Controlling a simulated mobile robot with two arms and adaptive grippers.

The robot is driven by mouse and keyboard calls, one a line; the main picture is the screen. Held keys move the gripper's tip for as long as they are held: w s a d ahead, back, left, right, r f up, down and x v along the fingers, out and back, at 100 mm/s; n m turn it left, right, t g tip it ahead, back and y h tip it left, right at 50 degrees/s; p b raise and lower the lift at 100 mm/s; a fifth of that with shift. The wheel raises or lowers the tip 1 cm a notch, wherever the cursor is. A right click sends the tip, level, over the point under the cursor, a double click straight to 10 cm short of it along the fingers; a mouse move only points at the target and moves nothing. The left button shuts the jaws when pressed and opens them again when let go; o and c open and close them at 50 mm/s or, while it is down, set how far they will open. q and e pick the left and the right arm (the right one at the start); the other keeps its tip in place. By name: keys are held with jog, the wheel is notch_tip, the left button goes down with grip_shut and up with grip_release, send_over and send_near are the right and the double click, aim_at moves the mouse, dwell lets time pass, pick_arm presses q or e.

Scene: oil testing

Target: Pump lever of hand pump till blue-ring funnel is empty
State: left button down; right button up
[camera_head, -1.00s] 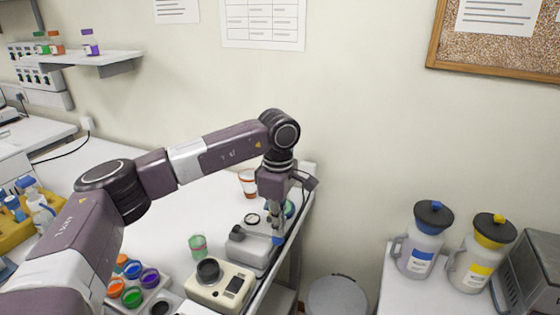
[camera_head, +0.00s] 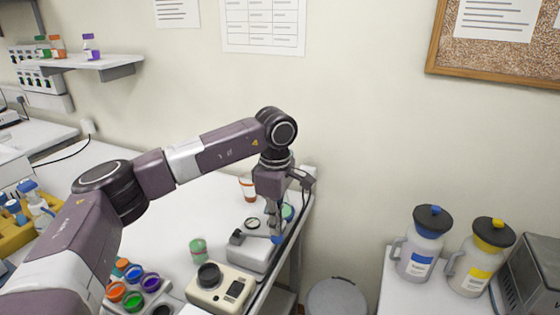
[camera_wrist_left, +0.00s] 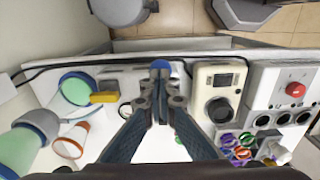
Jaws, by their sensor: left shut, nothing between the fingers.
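The hand pump (camera_head: 246,257) is a grey block at the table's right edge. Its lever (camera_head: 256,238) ends in a blue tip, which also shows in the left wrist view (camera_wrist_left: 161,64). My left gripper (camera_head: 273,232) points down with its fingers shut and empty, at the lever's blue tip. In the left wrist view the fingertips (camera_wrist_left: 160,80) overlap the tip's near side; whether they touch cannot be told. The blue-ring funnel (camera_wrist_left: 75,88) holds green and stands left of the fingers in that view. In the head view my gripper partly hides it (camera_head: 288,212). My right gripper is out of view.
A cream device with a black dial (camera_head: 222,285) stands in front of the pump. Beside it are a small green cup (camera_head: 198,249) and colored jars (camera_head: 134,284). An orange-ringed cup (camera_head: 247,187) stands behind. The table's right edge is close to my left gripper.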

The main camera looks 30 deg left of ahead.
pick_arm(q)
jog(key=shift+a+r+p, duration=0.2)
jog(key=shift+r+p, duration=0.25)
jog(key=shift+r, duration=0.4)
jog(key=shift+a+r+p, duration=0.2)
jog(key=shift+r+p, duration=0.25)
jog(key=shift+r, duration=0.4)
jog(key=shift+a+r+p, duration=0.2)
jog(key=shift+r+p, duration=0.25)
jog(key=shift+r, duration=0.4)
notch_tip(320, 180, up, 6)
jog(key=p, duration=0.4)
jog(key=shift+f, duration=0.1)
